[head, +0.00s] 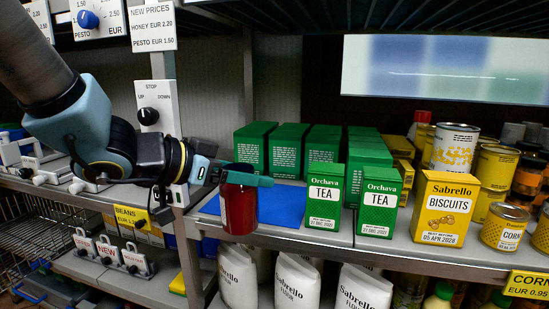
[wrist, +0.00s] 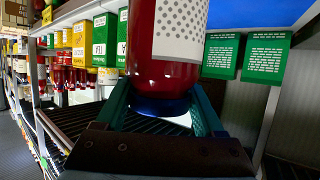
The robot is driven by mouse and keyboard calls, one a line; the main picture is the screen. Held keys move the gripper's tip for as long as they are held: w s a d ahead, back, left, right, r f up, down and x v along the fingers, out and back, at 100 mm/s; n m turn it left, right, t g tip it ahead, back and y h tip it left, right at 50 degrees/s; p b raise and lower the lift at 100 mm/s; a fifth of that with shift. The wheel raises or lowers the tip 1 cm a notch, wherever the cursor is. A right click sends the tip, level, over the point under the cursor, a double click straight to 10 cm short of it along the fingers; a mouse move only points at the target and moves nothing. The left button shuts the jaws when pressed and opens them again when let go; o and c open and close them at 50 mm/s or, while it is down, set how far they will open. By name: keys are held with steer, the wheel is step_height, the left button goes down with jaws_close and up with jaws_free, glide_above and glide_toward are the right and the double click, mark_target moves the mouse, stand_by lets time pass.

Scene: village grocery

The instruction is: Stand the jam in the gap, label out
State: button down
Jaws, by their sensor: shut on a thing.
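The jam is a red jar (head: 238,208), upright in the head view, with its top at my gripper. My gripper (head: 241,178) is shut on it and holds it at the front of the shelf, before the left end of a blue patch (head: 284,206). This bare patch lies left of the front tea boxes (head: 324,196). The jar (wrist: 150,70) fills the upper middle of the wrist view, with a blue end between the fingers. A white, grey-dotted label (wrist: 180,30) shows there. The head view shows only plain red; I cannot tell which label this is.
More green boxes (head: 256,146) stand behind the blue patch. A biscuits box (head: 444,208) and tins (head: 502,226) stand to the right. A metal upright (head: 163,68) with a switch panel is on the left. Flour bags (head: 298,281) stand on the shelf below.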

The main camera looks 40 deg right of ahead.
steer(key=shift+w+d+f+p, duration=0.55)
steer(key=shift+w+d, duration=0.85)
steer(key=shift+d, duration=0.75)
steer(key=shift+w+d+f+p, duration=0.6)
steer(key=shift+w+d, duration=0.8)
steer(key=shift+d, duration=0.8)
steer(key=shift+w+d+f+p, duration=0.55)
steer(key=shift+w+d, duration=0.85)
steer(key=shift+d, duration=0.75)
steer(key=shift+f, duration=0.2)
jaws_free()
steer(key=v, duration=0.7)
steer(key=shift+a+r, duration=0.25)
